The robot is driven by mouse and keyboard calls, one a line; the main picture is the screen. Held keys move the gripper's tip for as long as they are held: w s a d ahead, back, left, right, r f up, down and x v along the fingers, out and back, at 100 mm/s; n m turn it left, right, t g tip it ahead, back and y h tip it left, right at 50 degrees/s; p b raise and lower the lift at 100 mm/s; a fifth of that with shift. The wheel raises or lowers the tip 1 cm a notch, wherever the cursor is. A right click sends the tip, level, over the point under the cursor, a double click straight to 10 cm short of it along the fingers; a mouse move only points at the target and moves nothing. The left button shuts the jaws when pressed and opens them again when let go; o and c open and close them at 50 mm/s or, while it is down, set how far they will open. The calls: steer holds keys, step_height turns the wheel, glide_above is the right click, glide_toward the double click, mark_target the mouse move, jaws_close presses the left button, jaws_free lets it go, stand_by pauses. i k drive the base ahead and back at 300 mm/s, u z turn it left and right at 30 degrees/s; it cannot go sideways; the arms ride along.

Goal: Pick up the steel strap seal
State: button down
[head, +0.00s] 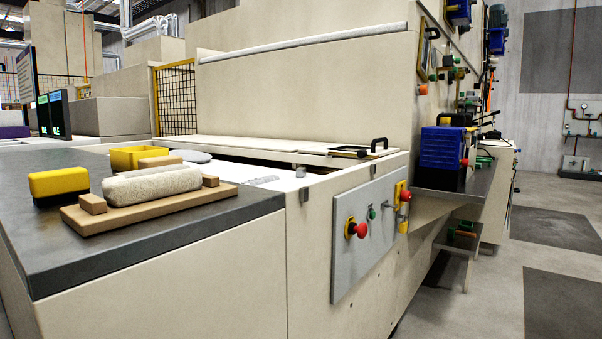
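I cannot make out a steel strap seal for certain. A small pale silvery piece (262,180) lies on the white surface inside the machine's open recess, just past the dark worktop's right edge. A small grey block-like piece (300,171) sits further right in the same recess. Both are too small to identify. My gripper is not in view.
Floor at right is clear.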

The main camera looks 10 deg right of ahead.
mark_target(301, 171)
steer(key=z, duration=1.45)
steer(key=i, duration=2.35)
steer(key=u, duration=2.95)
